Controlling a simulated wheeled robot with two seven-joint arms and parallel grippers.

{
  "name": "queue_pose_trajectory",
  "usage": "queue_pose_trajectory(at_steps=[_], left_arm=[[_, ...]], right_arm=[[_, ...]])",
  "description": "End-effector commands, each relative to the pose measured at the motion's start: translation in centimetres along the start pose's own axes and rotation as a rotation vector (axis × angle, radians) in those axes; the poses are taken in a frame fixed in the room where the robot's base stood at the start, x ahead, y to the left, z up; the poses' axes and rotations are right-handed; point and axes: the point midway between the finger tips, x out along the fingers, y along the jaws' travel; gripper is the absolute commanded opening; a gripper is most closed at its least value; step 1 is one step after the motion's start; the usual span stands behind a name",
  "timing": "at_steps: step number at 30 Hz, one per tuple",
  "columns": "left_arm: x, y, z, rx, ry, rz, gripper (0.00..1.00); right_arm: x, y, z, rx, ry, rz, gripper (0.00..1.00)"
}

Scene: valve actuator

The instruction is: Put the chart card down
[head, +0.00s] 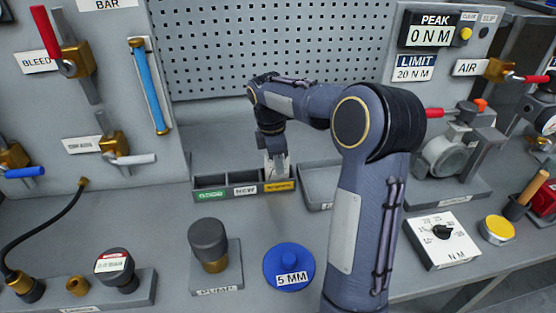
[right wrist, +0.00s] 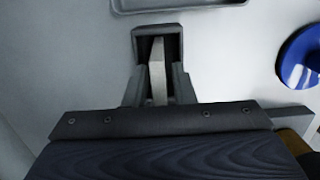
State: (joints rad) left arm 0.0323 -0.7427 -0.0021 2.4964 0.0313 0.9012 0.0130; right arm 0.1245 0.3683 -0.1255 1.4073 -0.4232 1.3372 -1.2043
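My right gripper (head: 275,168) points down at the right end of a dark compartment tray (head: 213,181), by its yellow label. In the right wrist view, my right gripper (right wrist: 157,80) has its grey fingers close around a narrow pale strip (right wrist: 157,70), inside a dark square outline. I cannot tell whether this strip is a card seen edge-on or part of the gripper. No chart card can be clearly made out in either view. My left gripper is not in view.
A shallow grey tray (head: 318,174) lies right of the compartment tray. A blue "5 MM" disc (head: 288,264) and the pump knob (head: 208,240) stand in front. A dial box (head: 441,239) and yellow button (head: 497,229) are at right. Bare bench shows between them.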

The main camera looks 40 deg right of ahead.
Motion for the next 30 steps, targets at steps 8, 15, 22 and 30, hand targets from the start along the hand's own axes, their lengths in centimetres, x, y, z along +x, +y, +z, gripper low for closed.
queue_pose_trajectory(at_steps=[8,15,22,30], left_arm=[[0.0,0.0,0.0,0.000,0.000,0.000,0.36],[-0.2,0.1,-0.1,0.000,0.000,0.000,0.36],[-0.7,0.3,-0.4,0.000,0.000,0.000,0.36],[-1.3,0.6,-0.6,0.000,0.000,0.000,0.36]], right_arm=[[0.0,0.0,0.0,0.000,0.000,0.000,0.32],[-1.8,0.1,0.0,0.000,0.001,0.004,0.32],[-6.7,0.1,0.0,-0.001,0.002,0.005,0.32],[-11.3,0.1,0.0,0.000,0.000,0.003,0.32]])
